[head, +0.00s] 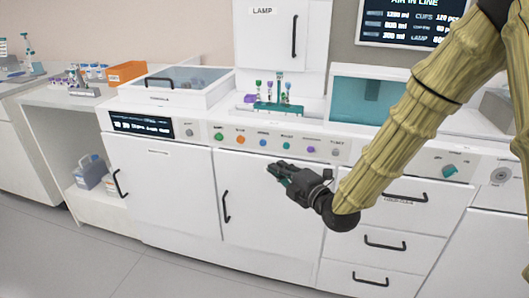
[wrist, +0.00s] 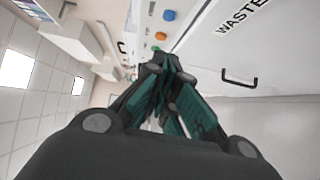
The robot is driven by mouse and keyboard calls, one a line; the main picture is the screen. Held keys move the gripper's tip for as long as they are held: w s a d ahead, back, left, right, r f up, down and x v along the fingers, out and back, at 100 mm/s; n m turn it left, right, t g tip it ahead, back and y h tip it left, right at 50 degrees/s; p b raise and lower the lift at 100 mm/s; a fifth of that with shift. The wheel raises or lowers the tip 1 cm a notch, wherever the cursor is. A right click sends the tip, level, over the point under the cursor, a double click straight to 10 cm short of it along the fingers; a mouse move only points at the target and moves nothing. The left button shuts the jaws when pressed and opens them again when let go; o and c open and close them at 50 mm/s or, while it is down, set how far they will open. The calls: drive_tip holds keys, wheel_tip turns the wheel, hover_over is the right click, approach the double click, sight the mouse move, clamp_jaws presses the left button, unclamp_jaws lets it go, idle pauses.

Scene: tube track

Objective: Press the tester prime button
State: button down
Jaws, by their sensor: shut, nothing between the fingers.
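A row of coloured buttons runs along the front panel of the white bench in the head view: green (head: 218,137), orange (head: 240,139), blue (head: 263,143), teal (head: 286,146), purple (head: 310,150) and grey (head: 335,152). Their labels are too small to read, so I cannot tell which is the prime button. My gripper (head: 275,168) is shut and empty, just below the blue and teal buttons in the picture. In the wrist view the shut fingers (wrist: 160,60) point toward the panel, where a blue button (wrist: 169,15) and an orange button (wrist: 160,36) show. I see no contact.
A rack of capped tubes (head: 279,107) stands on the bench above the buttons. A small display (head: 142,125) is left of them and a teal knob (head: 449,171) far right. Cupboard doors with black handles (head: 226,206) lie below. Floor (head: 60,260) is clear at left.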

sight(263, 143)
drive_tip(key=shift+w+d+x, duration=0.25)
drive_tip(key=shift+d+x, duration=0.15)
drive_tip(key=shift+x, duration=1.75)
drive_tip(key=shift+w+d+x, duration=0.3)
drive_tip(key=shift+d+x, duration=0.05)
drive_tip(key=shift+x, duration=1.75)
drive_tip(key=shift+w+d+x, duration=0.25)
drive_tip(key=shift+d+x, duration=0.15)
drive_tip(key=shift+x, duration=1.75)
drive_tip(key=shift+b, duration=0.3)
